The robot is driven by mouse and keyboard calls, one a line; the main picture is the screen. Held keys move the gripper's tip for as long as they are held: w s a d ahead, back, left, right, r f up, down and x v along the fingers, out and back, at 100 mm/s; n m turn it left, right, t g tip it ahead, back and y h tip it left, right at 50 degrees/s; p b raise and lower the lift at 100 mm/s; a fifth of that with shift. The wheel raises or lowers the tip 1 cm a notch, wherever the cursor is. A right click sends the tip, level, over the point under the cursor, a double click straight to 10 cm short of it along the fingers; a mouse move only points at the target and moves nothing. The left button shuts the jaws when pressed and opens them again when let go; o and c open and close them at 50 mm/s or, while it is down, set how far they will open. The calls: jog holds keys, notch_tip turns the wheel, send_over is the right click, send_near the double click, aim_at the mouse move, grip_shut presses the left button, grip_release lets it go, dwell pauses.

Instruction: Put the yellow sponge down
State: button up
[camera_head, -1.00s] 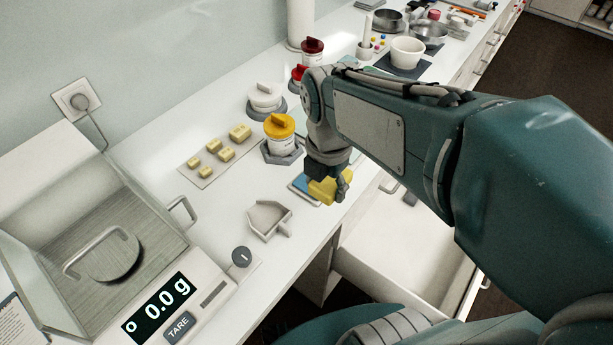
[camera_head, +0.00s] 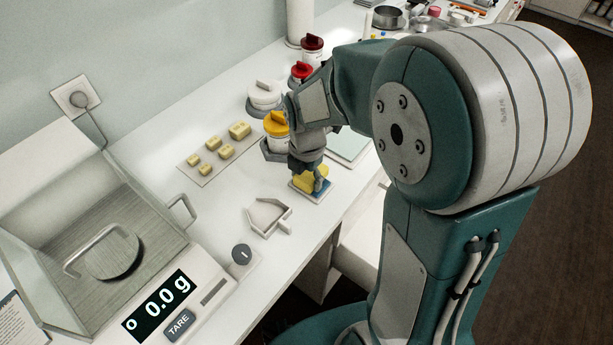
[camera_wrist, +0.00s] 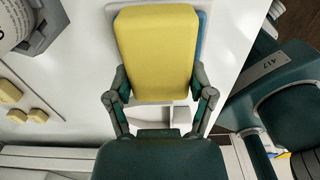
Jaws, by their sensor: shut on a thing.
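The yellow sponge (camera_head: 311,181) is at the bench's front edge, over a small blue pad in a white tray (camera_head: 323,196). My gripper (camera_head: 309,177) points down and is shut on the sponge. In the wrist view the sponge (camera_wrist: 158,50) sits between the two fingers of my gripper (camera_wrist: 160,88). The sponge covers most of the tray, whose blue part (camera_wrist: 199,42) shows along its right side. I cannot tell whether the sponge touches the pad.
A yellow-lidded jar (camera_head: 277,126) stands just behind my gripper. Several yellow weights (camera_head: 226,151) lie on a mat (camera_head: 203,177). A scale (camera_head: 165,300) reads 0.0 g. An open drawer (camera_head: 362,245) is below the edge.

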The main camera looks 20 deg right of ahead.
aim_at(307, 175)
jog(key=shift+f, duration=0.2)
jog(key=o, duration=1)
jog(key=shift+c, duration=0.2)
notch_tip(307, 175, up, 12)
jog(key=s+d+r+m+t, duration=0.1)
jog(key=s+r+m+t, duration=0.1)
jog(key=s+m, duration=0.5)
jog(key=s+d+r+m+t, duration=0.1)
jog(key=s+m, duration=0.6)
jog(key=m, duration=1.1)
jog(key=shift+s+d+r+t, duration=0.15)
jog(key=shift+s+r+t, duration=0.35)
jog(key=shift+t, duration=0.8)
jog(key=shift+w+r, duration=0.1)
jog(key=shift+w, duration=0.1)
